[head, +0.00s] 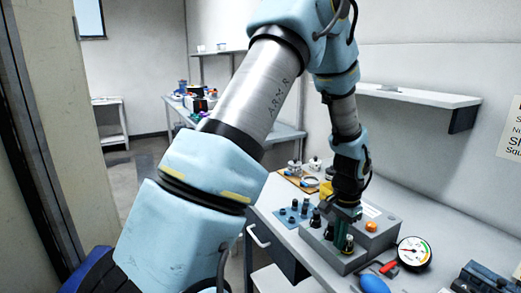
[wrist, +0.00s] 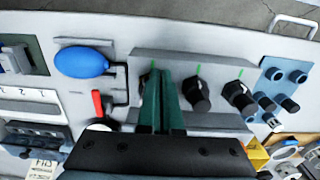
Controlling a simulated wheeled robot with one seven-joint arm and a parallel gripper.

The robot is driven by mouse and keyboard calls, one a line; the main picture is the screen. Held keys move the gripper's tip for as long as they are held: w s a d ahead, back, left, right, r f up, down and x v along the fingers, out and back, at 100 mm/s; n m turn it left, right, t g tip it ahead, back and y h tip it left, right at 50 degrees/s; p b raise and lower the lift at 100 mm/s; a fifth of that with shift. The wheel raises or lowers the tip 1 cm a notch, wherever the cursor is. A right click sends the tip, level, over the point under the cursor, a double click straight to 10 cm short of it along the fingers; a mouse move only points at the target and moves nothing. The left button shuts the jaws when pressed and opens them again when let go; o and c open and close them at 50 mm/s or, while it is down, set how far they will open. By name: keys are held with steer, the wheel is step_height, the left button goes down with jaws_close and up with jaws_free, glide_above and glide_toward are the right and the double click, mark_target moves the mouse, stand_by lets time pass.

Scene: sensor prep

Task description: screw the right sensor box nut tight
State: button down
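The grey sensor box (head: 343,262) stands on the bench, under and in front of my gripper (head: 346,213). In the wrist view the box (wrist: 215,62) carries a row of dark nuts with green marks behind them. The middle nut (wrist: 198,95) and the one at picture right (wrist: 238,96) show clearly. The right sensor box nut (head: 348,244) shows just below my gripper in the head view. In the wrist view my gripper's green fingers (wrist: 163,75) mostly hide it. The fingers are close together there; whether they touch or grip the nut is hidden.
A round gauge (head: 413,253), a red-handled valve (head: 388,266) and a blue bulb (head: 373,284) stand right of the box. A blue plate with dark pegs (head: 292,213) lies left of it. A wall shelf (head: 420,97) is behind my arm.

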steer(key=shift+w, duration=0.15)
steer(key=shift+a, duration=0.25)
step_height(320, 180, up, 6)
steer(key=p, duration=0.4)
steer(key=shift+p, duration=0.4)
steer(key=shift+s, duration=0.2)
